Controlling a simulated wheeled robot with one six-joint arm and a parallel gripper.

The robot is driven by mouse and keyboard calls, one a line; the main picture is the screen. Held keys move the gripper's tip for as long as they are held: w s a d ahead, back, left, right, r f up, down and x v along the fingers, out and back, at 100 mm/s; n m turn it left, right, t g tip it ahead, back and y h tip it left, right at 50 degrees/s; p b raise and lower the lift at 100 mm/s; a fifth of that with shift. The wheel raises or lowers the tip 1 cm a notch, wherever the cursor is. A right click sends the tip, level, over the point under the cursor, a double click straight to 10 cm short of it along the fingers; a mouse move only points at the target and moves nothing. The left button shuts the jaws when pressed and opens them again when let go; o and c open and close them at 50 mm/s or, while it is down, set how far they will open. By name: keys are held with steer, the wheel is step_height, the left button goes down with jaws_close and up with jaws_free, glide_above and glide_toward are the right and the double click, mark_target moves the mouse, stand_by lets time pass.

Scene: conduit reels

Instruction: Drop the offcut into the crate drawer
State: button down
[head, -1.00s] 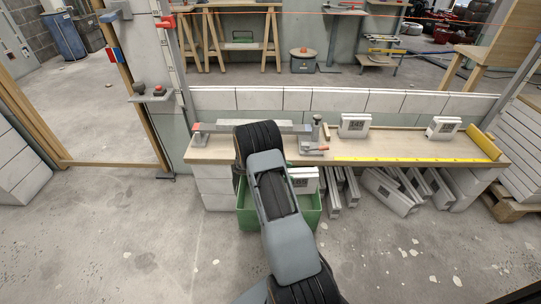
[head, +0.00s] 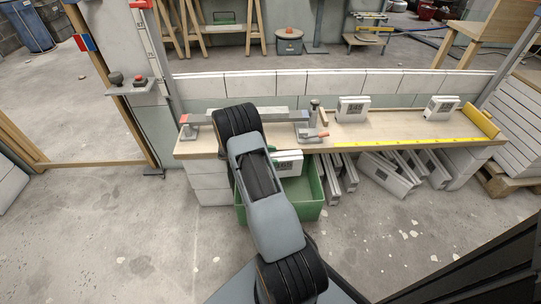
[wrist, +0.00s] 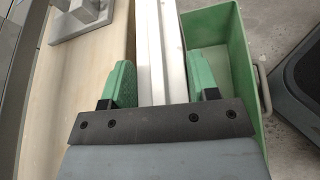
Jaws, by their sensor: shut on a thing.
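The offcut is a white block with a dark printed label (head: 289,162), seen in the head view to the right of my arm, over the green crate drawer (head: 308,210). In the wrist view the pale offcut (wrist: 158,40) lies between the green finger pads of my gripper (wrist: 161,80), which is shut on it. The drawer (wrist: 252,65) is just right of the offcut there, below it, its visible interior empty. My arm also covers the left part of the drawer.
The wooden bench (head: 390,132) is behind the drawer, with a clamp (head: 312,128), a yellow ruler strip (head: 420,142) and two labelled blocks, one near the middle (head: 352,108). Several grey-white pieces (head: 390,172) lean under the bench. The floor in front is clear.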

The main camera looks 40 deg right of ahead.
steer(key=shift+w+f+b, duration=0.1)
steer(key=shift+f+b, duration=0.8)
steer(key=shift+f, duration=0.6)
steer(key=c, duration=0.6)
jaws_free()
steer(key=shift+c, duration=0.2)
steer(key=o, duration=0.3)
steer(key=shift+o, duration=0.2)
steer(key=shift+a, duration=0.1)
steer(key=p+v, duration=0.3)
steer(key=v, duration=1)
steer(key=shift+w+a+r+p, duration=0.15)
steer(key=shift+a+r+p, duration=0.1)
steer(key=shift+p, duration=0.15)
